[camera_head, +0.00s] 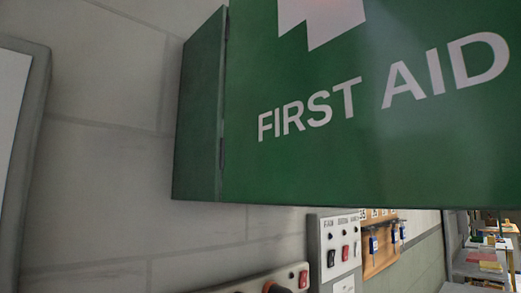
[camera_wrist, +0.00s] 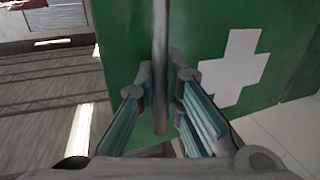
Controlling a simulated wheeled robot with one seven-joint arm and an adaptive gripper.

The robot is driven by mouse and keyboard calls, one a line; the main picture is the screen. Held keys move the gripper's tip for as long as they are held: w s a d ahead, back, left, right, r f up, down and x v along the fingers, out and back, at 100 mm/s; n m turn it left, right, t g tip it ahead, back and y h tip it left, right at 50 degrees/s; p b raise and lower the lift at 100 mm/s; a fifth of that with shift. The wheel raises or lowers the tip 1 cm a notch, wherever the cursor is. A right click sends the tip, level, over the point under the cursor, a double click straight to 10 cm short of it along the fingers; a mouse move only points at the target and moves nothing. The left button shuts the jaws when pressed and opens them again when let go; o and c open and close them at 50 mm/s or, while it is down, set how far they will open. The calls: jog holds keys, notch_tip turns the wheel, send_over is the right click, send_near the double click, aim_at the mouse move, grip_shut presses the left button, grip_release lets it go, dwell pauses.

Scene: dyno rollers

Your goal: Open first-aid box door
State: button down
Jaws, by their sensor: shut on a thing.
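The green first-aid box (camera_head: 200,120) is on the grey wall in the head view, close and cut off at the top and right. Its door (camera_head: 300,165) carries a white cross and the words FIRST AID. A dark seam runs between the door and the box's left side; I cannot tell whether the door's far edge is ajar. In the wrist view, the green door (camera_wrist: 215,35) with its white cross lies behind a grey bar handle (camera_wrist: 160,45). My gripper (camera_wrist: 160,105) is shut on the handle, one finger on each side. It is not visible in the head view.
Below the box are a switch panel (camera_head: 335,250) and a wooden key board (camera_head: 380,245) with blue tags. A red-button panel (camera_head: 265,283) sits at the bottom. A framed board (camera_head: 22,130) is at the left. Cluttered tables (camera_head: 487,262) stand at the far right.

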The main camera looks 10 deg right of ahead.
jog(key=c, duration=1.7)
grip_release()
jog(key=v, duration=1.2)
jog(key=shift+s+d, duration=0.1)
